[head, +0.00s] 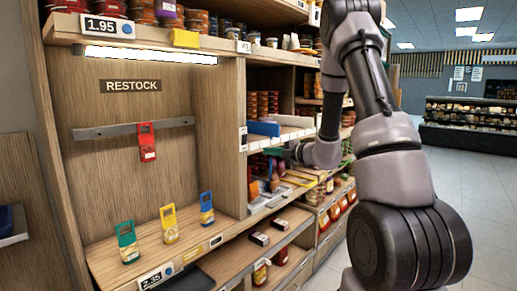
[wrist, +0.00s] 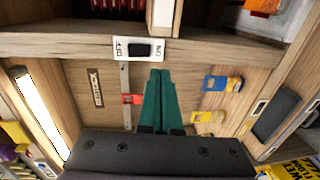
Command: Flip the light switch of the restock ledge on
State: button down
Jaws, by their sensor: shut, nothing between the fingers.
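The light switch (wrist: 139,49) is a white plate with a black rocker, marked OFF at its left end and ON at its right in the wrist view. In the head view a small white plate (head: 243,139) on the post right of the RESTOCK niche appears to be it. I cannot tell which way the rocker is tilted. My gripper (wrist: 158,72) has green fingers, shut and empty, with tips just below the plate in the wrist view; contact is not visible.
The restock ledge (head: 105,258) holds green, yellow and blue tags. A red tag (head: 146,141) hangs on a grey rail. A light strip (head: 150,55) above looks bright white. Stocked shelves stand right of the post, close around my gripper. Open floor (head: 490,190) lies at the right.

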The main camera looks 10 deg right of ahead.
jog(key=shift+s+d+f, duration=0.15)
jog(key=shift+s+d, duration=0.5)
jog(key=shift+s, duration=0.2)
jog(key=shift+s+d+f, duration=0.15)
jog(key=shift+s+d, duration=0.45)
jog(key=shift+s, duration=0.25)
jog(key=s+a+r+n+g+y, duration=0.1)
jog(key=s+a+r+n+g, duration=0.4)
jog(key=s+n, duration=0.5)
jog(key=s+a+r+n+g+y, duration=0.1)
jog(key=s+a+r+n+g, duration=0.45)
jog(key=n, duration=0.55)
jog(key=s+d+r+n+t+h, duration=0.2)
jog(key=s+d+n+h, duration=0.2)
jog(key=s+n, duration=0.4)
jog(key=s+d+r+n+t+h, duration=0.2)
jog(key=s+n, duration=0.5)
jog(key=n, duration=0.6)
jog(key=d+r+h, duration=0.1)
jog(key=d+h, duration=0.1)
jog(key=h, duration=0.1)
jog(key=shift+s+r+n+h, duration=0.15)
jog(key=shift+s+n+h, duration=0.25)
